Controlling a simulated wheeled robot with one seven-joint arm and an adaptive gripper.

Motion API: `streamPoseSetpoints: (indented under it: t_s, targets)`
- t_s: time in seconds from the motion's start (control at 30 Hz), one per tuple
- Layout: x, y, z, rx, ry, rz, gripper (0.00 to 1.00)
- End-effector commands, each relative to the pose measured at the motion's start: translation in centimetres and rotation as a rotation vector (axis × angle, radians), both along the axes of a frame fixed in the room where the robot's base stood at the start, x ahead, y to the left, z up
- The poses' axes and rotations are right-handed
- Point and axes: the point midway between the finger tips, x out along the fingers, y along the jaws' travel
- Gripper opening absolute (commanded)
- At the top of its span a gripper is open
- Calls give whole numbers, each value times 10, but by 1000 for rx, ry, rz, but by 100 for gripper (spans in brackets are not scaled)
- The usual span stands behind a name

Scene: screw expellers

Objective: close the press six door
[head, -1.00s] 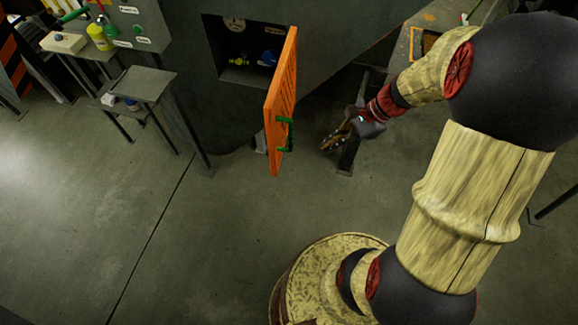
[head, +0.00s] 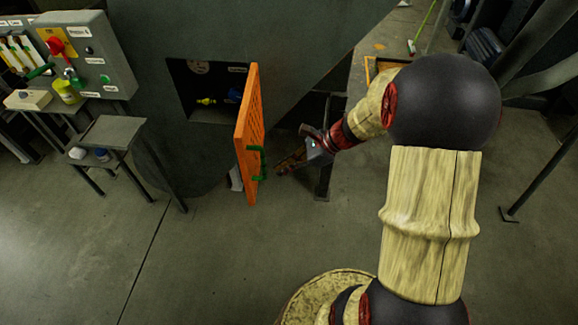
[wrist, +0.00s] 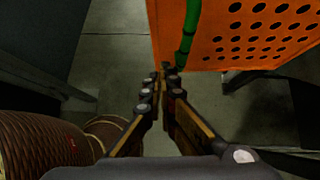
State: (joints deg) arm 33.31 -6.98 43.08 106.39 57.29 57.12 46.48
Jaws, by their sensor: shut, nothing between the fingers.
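The orange door (head: 249,130) stands swung open at the right side of a dark opening (head: 206,112) in the grey press body. It has a green handle (head: 262,163) on its right-hand face. In the wrist view the door's perforated orange panel (wrist: 255,35) fills the upper right, with the green handle (wrist: 188,38) along its left edge. My gripper (head: 281,170) is just right of the door, near the handle's height. In the wrist view the fingertips (wrist: 166,70) are together and empty, close below the handle's lower end. I cannot tell whether they touch it.
A yellow valve handle and a blue part show inside the opening. A grey control box (head: 92,50) and a small side table (head: 112,132) stand at the left. A dark metal leg (head: 325,165) is close behind my gripper. The floor in front is clear.

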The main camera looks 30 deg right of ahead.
Motion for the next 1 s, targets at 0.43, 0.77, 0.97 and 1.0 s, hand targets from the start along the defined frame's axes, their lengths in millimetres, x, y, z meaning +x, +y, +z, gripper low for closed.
streamPoseSetpoints:
  t_s: [0.43, 0.77, 0.97, 1.0]
  targets:
    - [32, 54, -35, -2, -1, 3, 0]
    - [38, 64, -34, 0, -1, 1, 0]
    - [38, 64, -34, 0, -1, 1, 0]
    - [38, 64, -34, 0, -1, 1, 0]
